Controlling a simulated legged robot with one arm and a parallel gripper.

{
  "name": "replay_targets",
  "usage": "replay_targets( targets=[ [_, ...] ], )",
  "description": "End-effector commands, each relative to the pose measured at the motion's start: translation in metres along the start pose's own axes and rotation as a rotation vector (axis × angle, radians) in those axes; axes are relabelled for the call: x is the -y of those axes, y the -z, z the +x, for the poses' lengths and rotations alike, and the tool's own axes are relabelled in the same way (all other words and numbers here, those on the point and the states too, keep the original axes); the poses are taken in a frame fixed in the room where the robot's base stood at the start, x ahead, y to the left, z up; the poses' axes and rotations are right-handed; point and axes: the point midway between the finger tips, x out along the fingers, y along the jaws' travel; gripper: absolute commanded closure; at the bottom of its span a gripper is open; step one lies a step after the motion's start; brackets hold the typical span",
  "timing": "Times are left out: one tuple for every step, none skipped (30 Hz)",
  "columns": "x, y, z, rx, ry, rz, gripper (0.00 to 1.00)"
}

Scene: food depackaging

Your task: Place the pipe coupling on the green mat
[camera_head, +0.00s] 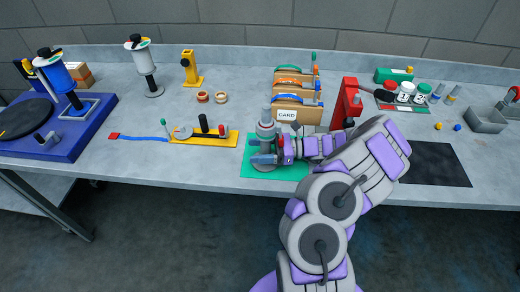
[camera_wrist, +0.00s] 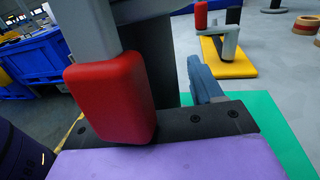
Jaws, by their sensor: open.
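The green mat (camera_head: 250,169) lies at the front middle of the table and also shows in the wrist view (camera_wrist: 285,135). A grey upright fitting (camera_head: 266,131) with a wide lower part stands on it. It may be the pipe coupling, but I cannot tell for sure. My gripper (camera_head: 284,150) is open, low over the mat and right beside the grey fitting. I cannot tell whether they touch. In the wrist view a red block (camera_wrist: 115,97) on a grey bar fills the near left, close to my gripper, and hides much of the mat.
A card rack (camera_head: 297,113) and a red stand (camera_head: 346,103) stand behind. A black mat (camera_head: 433,165) to the right is bare. A blue platform (camera_head: 78,137) fills the left end.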

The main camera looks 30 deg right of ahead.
Motion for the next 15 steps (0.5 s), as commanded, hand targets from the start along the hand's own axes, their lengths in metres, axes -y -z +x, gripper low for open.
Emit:
replay_targets(
  targets=[
    [0.001,-0.001,-0.002,0.000,0.001,0.000,0.34],
    [0.001,-0.001,-0.006,-0.001,0.003,0.000,0.34],
    [0.002,0.000,-0.011,-0.002,0.005,0.000,0.34],
    [0.003,0.000,-0.017,-0.003,0.007,-0.001,0.34],
    [0.003,-0.001,-0.022,-0.002,0.007,-0.001,0.34],
    [0.003,-0.001,-0.029,-0.001,0.006,0.000,0.34],
    [0.003,-0.001,-0.035,-0.001,0.005,0.001,0.34],
    [0.003,0.000,-0.041,-0.001,0.006,0.002,0.34],
    [0.003,0.000,-0.049,-0.002,0.007,0.002,0.34],
    [0.003,0.000,-0.056,-0.002,0.006,0.002,0.34],
    [0.003,0.000,-0.062,-0.002,0.006,0.002,0.34],
    [0.003,0.000,-0.070,-0.003,0.006,0.002,0.34],
    [0.003,0.000,-0.075,-0.002,0.006,0.002,0.34],
    [0.003,0.000,-0.080,-0.001,0.006,0.001,0.34],
    [0.002,0.000,-0.086,-0.001,0.005,0.001,0.34]
  ],
)
